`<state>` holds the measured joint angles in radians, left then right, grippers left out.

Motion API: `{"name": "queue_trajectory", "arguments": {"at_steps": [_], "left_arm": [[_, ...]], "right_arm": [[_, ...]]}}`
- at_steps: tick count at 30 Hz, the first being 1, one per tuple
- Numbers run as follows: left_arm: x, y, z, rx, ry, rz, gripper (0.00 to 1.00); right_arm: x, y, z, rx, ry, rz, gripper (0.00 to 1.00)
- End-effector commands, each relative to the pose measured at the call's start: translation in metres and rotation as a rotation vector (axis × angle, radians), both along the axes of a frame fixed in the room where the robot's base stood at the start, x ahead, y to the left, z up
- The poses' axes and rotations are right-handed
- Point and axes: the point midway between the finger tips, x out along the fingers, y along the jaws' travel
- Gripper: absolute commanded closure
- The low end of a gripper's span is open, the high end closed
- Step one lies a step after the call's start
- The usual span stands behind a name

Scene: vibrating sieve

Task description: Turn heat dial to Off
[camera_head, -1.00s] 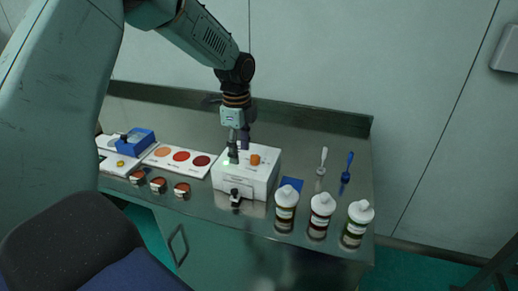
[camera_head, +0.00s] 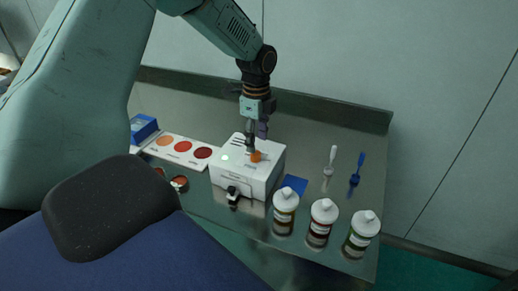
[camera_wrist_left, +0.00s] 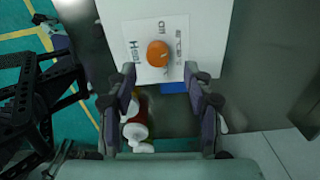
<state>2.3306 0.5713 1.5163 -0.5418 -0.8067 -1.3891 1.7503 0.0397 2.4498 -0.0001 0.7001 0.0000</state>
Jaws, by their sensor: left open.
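The heat dial is an orange round knob (camera_head: 256,156) on top of a white box (camera_head: 232,185). My left gripper (camera_head: 254,145) is above the box, at the dial. In the wrist view its two fingers (camera_wrist_left: 160,80) are apart, with the dial between and beyond their tips and nothing held. My right gripper is not in view.
Several bottles with white caps (camera_head: 323,215) stand at the front right of the metal bench.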

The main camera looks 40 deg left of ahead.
Motion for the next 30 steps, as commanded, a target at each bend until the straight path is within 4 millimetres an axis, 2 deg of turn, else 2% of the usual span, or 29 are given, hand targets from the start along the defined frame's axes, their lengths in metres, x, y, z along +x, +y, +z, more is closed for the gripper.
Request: {"name": "queue_trajectory", "arguments": {"at_steps": [3,9,20,30], "left_arm": [[-0.002,0.0,-0.02,0.001,0.002,0.0,0.48],[0.0,-0.001,-0.04,0.001,0.001,0.001,0.48],[0.003,-0.001,-0.044,0.001,-0.001,-0.001,0.49],[0.003,-0.001,-0.044,0.001,0.0,0.0,0.78]], "right_arm": [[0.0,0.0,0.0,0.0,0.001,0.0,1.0],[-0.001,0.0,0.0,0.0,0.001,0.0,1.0],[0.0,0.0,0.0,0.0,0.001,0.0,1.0],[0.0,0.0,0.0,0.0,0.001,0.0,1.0]]}}
